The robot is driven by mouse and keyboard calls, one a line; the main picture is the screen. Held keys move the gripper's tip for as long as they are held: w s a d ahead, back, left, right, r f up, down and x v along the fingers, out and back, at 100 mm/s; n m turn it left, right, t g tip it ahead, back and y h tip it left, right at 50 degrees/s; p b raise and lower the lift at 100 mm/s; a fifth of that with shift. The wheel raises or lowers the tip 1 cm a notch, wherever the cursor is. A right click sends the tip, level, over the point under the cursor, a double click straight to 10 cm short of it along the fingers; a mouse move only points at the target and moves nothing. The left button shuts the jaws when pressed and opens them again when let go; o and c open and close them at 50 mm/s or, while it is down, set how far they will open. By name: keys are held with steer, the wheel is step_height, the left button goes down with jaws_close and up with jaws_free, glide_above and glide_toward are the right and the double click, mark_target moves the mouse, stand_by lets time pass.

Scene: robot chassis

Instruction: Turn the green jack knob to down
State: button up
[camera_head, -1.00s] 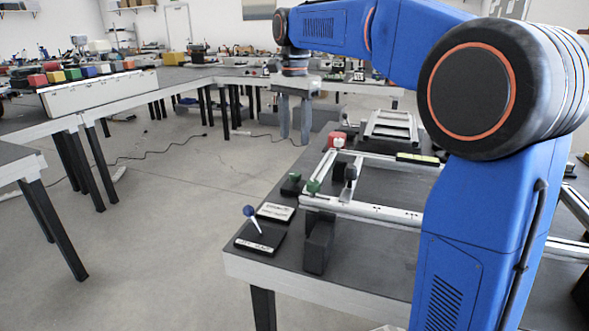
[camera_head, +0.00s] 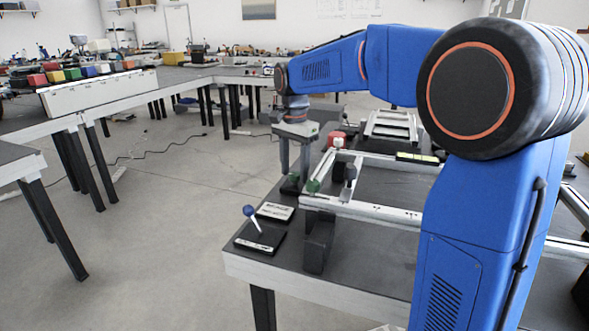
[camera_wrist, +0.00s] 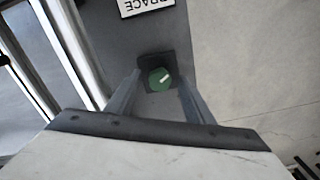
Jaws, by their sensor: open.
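The green jack knob (camera_wrist: 160,80) is a round green cap with a short white mark, set on a dark square base. In the wrist view the mark runs roughly sideways, tilted up to the right. In the head view the knob (camera_head: 294,178) sits near the table's left edge, partly hidden by my fingers. My gripper (camera_head: 294,172) points down over it with its two fingers apart. In the wrist view my gripper (camera_wrist: 159,80) is open, with one finger on each side of the knob. I cannot tell whether the fingers touch it.
A white label card (camera_wrist: 147,6) lies beside the knob base. A blue-ball lever (camera_head: 250,212) on a black plate stands nearer the table corner. Open floor lies left.

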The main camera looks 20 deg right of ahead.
steer(key=c, duration=1.1)
steer(key=shift+o, duration=0.2)
steer(key=n, duration=0.5)
steer(key=shift+n, duration=0.4)
steer(key=n, duration=0.5)
steer(key=shift+n, duration=0.7)
steer(key=o, duration=1.1)
steer(key=shift+c, duration=0.2)
